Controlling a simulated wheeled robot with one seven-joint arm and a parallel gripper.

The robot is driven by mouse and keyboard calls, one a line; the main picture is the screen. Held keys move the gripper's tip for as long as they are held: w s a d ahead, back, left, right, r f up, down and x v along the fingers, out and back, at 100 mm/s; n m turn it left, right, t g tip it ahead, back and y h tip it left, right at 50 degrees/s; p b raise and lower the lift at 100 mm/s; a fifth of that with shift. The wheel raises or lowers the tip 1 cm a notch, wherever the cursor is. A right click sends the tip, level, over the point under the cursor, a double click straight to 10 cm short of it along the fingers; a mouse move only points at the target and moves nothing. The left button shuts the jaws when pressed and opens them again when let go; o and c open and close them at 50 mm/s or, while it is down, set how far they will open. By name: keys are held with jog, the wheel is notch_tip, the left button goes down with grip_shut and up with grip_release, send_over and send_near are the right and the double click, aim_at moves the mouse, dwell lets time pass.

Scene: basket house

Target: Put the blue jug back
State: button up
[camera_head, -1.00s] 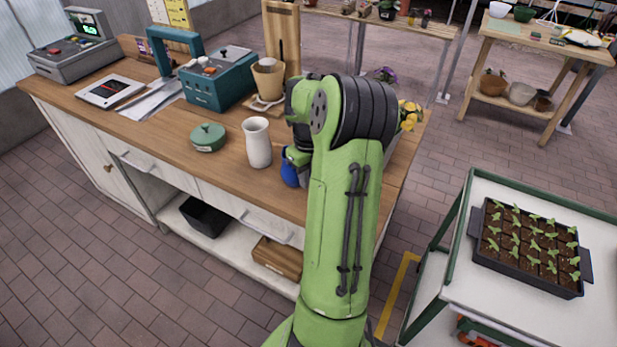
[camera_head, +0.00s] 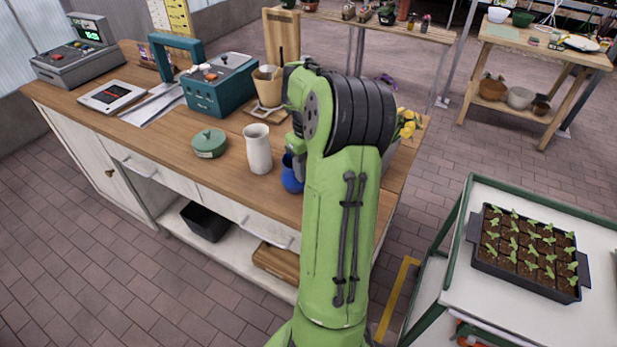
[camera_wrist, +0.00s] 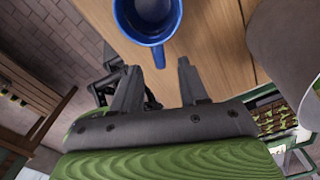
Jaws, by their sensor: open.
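The blue jug (camera_head: 291,176) stands on the wooden counter top (camera_head: 222,175), partly hidden behind my green arm in the head view. In the wrist view the jug (camera_wrist: 122,22) is at the top, cut off by the frame edge, and its inside looks empty. Its handle points down toward my gripper (camera_wrist: 158,67). My gripper's fingers are apart, with the handle end between or just beyond their tips; I cannot tell which.
A white vase (camera_head: 258,149) stands just left of the jug, and a green lidded pot (camera_head: 209,143) further left. Yellow flowers (camera_head: 408,122) are right of my arm. A white cart (camera_head: 500,312) with a seedling tray stands at right.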

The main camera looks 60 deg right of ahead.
notch_tip(320, 180, up, 6)
jog(key=shift+r+p, duration=0.2)
jog(key=shift+p, duration=0.4)
jog(key=shift+a, duration=0.1)
jog(key=w+a+r+n+h, duration=0.1)
jog(key=a+r+n, duration=0.1)
jog(key=a+n, duration=0.4)
jog(key=a+r+n+t+h, duration=0.1)
jog(key=a+r+n, duration=0.2)
jog(key=a+n, duration=0.2)
jog(key=w+a+r+n+h, duration=0.1)
jog(key=a+r+n, duration=0.1)
jog(key=a+n, duration=0.4)
jog(key=s+a+f+n+t+y, duration=0.1)
jog(key=s+a+n+t, duration=0.1)
jog(key=s+a+n, duration=0.3)
jog(key=s+a+f+n+t+y, duration=0.1)
jog(key=s+a+n, duration=0.4)
jog(key=a+n, duration=0.6)
jog(key=n+t+y, duration=0.1)
jog(key=n, duration=0.5)
jog(key=shift+s+f+t, duration=0.15)
jog(key=shift+s+t, duration=0.1)
jog(key=shift+t, duration=0.05)
jog(key=shift+d, duration=0.1)
